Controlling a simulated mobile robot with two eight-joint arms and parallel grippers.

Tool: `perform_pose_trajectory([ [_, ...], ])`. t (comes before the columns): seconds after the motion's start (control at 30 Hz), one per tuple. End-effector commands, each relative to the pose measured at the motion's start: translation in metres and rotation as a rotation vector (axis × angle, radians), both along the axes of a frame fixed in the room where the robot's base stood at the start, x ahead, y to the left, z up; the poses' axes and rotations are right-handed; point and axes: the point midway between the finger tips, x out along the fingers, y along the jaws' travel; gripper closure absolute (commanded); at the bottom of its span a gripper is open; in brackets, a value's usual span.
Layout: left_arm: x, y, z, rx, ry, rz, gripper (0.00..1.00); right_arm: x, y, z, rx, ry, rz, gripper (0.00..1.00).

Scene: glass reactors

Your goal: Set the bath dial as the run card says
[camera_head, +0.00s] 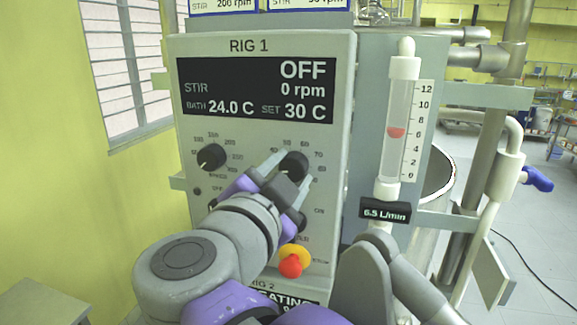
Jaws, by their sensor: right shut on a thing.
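The RIG 1 panel (340,60) faces me. Its display (258,92) reads OFF, stir 0 rpm, bath 24.0 C, set 30 C. The black bath dial (294,162) is the right-hand knob below the display, with a numbered scale around it. My right gripper (287,174) is shut on this dial, a finger on either side, and hides its lower part and some scale marks. Run cards (222,5) show at the top edge, cut off; only stir lines can be read, one of them 200 rpm. My left gripper is not in view.
A second black knob (211,157) sits left of the bath dial. A red and yellow button (291,264) is below my gripper. A flowmeter tube (397,130) with a 6.5 L/min label stands right of the panel, near metal pipes.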

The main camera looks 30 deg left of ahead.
Motion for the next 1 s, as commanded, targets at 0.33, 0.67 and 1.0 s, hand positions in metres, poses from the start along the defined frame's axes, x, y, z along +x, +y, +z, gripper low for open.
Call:
perform_pose_trajectory([
  [0.33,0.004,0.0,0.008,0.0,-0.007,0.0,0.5,0.0,-0.001,0.0,0.32,0.076,0.001,1.0],
  [0.67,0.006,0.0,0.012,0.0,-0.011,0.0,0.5,0.0,-0.002,-0.001,0.625,0.149,0.001,1.0],
  [1.0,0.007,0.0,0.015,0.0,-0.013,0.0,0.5,0.001,-0.002,-0.001,0.939,0.224,0.002,1.0],
])
